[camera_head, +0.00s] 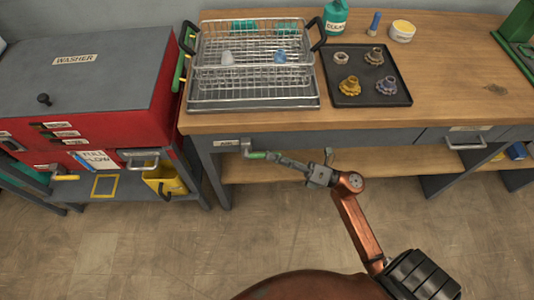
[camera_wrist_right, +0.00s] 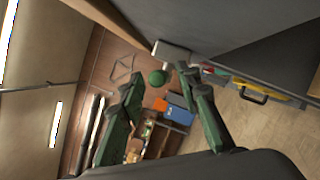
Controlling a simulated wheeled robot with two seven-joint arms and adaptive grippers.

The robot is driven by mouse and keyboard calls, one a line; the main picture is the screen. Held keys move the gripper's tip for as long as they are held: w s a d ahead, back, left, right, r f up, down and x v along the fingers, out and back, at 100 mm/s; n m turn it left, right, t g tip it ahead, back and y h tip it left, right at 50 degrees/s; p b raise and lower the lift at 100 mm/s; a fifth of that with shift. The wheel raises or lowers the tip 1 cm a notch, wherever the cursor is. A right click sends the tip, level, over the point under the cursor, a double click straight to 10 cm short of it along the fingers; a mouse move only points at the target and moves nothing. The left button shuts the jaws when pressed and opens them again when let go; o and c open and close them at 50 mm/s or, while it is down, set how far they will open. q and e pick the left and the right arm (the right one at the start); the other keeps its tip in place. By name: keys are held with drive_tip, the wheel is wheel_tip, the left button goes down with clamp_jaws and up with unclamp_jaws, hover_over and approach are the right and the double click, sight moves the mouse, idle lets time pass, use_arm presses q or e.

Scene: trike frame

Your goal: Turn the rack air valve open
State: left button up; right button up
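The rack air valve (camera_head: 246,148) is a grey fitting under the bench's front edge, beside a small label reading AIR (camera_head: 226,143). Its green handle (camera_head: 257,155) points right, toward my right gripper (camera_head: 281,159). In the right wrist view the handle appears end-on as a green round shape (camera_wrist_right: 158,77), with a grey block (camera_wrist_right: 170,52) just behind it. The fingers of my right gripper (camera_wrist_right: 158,75) are spread apart, with the green end showing in the gap between the tips. I cannot tell whether they touch it. My left gripper is not in view.
The bench (camera_head: 440,95) carries a wire rack (camera_head: 253,95) and a dark tray (camera_head: 343,98) with several gears. The red washer (camera_head: 140,100) stands left of the valve. A lower shelf (camera_head: 290,170) lies behind the gripper. The floor in front is clear.

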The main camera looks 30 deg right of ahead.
drive_tip(key=shift+x, duration=1)
drive_tip(key=shift+c, duration=0.2)
clamp_jaws()
